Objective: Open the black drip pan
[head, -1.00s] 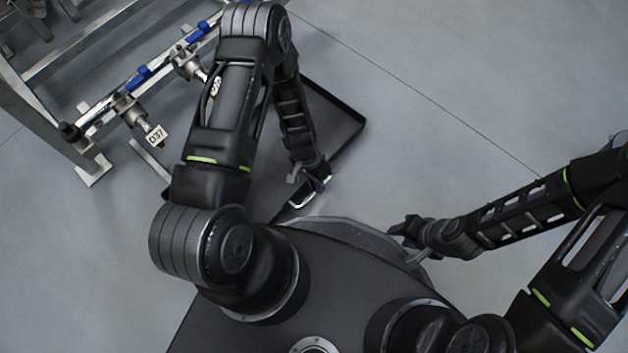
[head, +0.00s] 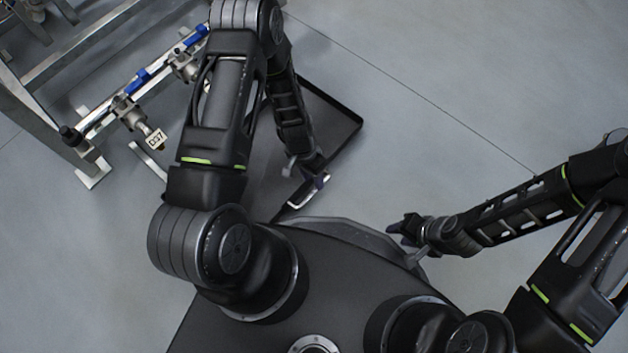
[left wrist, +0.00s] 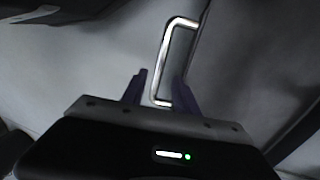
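My left gripper (head: 313,184) is at this handle. In the left wrist view its two dark fingers (left wrist: 160,80) stand apart, with the handle's bar between them and gaps visible beside it. My right gripper (head: 402,233) is off to the right of the pan, over the front of my base; its opening is too small to judge.
The grey floor (head: 440,90) right of the pan is clear.

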